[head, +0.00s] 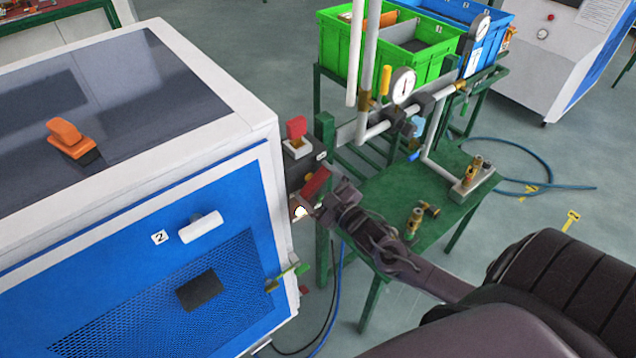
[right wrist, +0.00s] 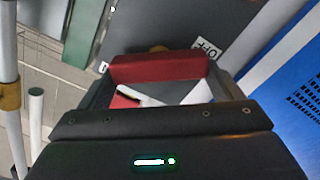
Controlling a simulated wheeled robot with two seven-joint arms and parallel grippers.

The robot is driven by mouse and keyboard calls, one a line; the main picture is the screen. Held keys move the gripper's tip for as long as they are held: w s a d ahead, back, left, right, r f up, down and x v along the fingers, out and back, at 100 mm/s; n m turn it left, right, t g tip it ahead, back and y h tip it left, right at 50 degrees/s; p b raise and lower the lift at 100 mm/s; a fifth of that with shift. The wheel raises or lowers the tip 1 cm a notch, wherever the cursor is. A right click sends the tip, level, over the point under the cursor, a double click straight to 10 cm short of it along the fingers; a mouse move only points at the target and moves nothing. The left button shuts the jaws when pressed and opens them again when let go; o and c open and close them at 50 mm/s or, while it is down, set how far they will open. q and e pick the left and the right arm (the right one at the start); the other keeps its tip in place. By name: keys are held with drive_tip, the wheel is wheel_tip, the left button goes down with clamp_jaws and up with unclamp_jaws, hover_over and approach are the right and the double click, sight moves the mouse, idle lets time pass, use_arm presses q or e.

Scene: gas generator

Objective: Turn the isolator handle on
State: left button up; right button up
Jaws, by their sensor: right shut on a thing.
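The red isolator handle (head: 316,183) is on the dark panel at the right side of the blue and white generator cabinet (head: 215,165), and is tilted in the head view. My right gripper (head: 322,196) is shut on it. In the right wrist view, the red handle (right wrist: 160,67) lies crosswise between the fingers of my right gripper (right wrist: 160,75). A white OFF label (right wrist: 207,48) shows by its right end. Another small label by its left end is mostly hidden. My left gripper is not in view.
A red switch (head: 296,128) on a white base sits above the handle. A green stand (head: 390,200) with pipes, gauges (head: 402,86) and valves is close to the right. Green (head: 342,50) and blue crates stand behind. A blue hose (head: 540,187) lies on the floor.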

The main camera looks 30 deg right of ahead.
drive_tip(key=n, duration=0.5)
drive_tip(key=shift+a+f+n, duration=0.2)
drive_tip(key=shift+f+n, duration=0.05)
drive_tip(key=shift+n, duration=0.05)
drive_tip(key=n, duration=0.5)
drive_tip(key=shift+f+p, duration=0.25)
drive_tip(key=shift+p, duration=0.05)
drive_tip(key=shift+n, duration=0.3)
drive_tip(key=o, duration=0.8)
drive_tip(key=shift+s, duration=0.1)
drive_tip(key=s+b, duration=0.1)
drive_tip(key=s, duration=0.6)
drive_tip(key=shift+s+d, duration=0.3)
